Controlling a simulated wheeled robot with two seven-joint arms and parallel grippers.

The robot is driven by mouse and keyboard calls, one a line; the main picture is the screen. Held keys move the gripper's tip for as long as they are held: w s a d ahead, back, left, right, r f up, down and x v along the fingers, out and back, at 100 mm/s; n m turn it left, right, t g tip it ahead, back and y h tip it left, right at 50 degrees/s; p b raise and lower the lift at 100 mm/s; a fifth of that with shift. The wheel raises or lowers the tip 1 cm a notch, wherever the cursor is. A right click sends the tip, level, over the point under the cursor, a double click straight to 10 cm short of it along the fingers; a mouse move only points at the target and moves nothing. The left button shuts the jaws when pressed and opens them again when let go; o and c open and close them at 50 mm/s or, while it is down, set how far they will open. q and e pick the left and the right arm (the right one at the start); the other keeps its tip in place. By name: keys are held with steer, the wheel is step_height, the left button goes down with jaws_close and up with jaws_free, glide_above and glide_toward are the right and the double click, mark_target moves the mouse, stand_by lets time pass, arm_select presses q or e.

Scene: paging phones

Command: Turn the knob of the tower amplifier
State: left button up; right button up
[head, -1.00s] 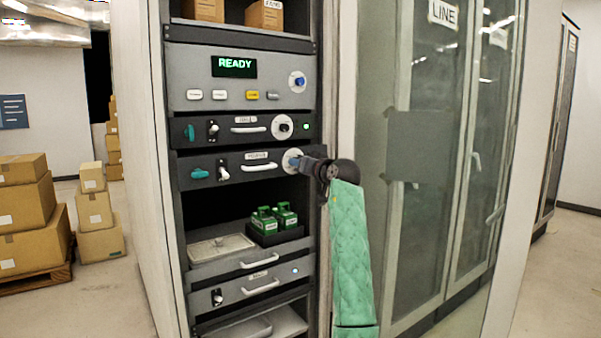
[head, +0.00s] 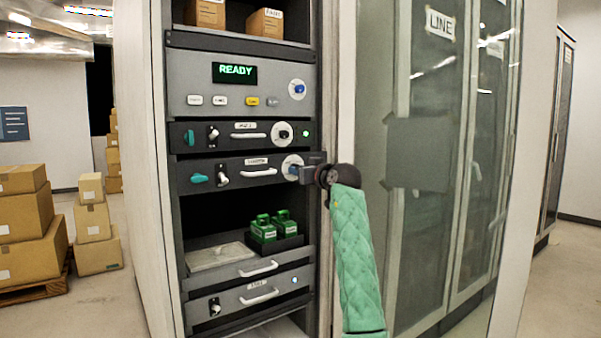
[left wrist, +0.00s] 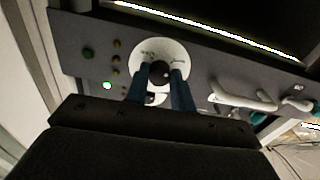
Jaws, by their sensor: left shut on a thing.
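The rack holds several grey and black units. A dark knob (left wrist: 159,70) on a round white dial (left wrist: 160,52) sits at the right end of the black unit (head: 228,176) below the middle of the rack. This dial also shows in the head view (head: 290,161), partly covered by my gripper. My left gripper (head: 297,171) comes to it from the right. In the left wrist view its two blue fingers (left wrist: 162,84) stand on either side of the knob and are shut on it. The knob's pointer direction is hard to tell. My right gripper is not in view.
Above is a similar unit with its own dial (head: 283,133), and a panel with a READY display (head: 235,72). Below are green devices (head: 273,226) in a dark tray. A glass-door cabinet (head: 428,180) stands close on the right. Cardboard boxes (head: 30,225) are at far left.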

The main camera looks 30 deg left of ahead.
arm_select(q)
steer(key=shift+f, duration=0.1)
steer(key=o, duration=1)
steer(key=shift+a, duration=0.1)
steer(key=v, duration=0.7)
steer(key=shift+d+b, duration=0.3)
steer(key=shift+d, duration=0.05)
steer(key=shift+s, duration=0.1)
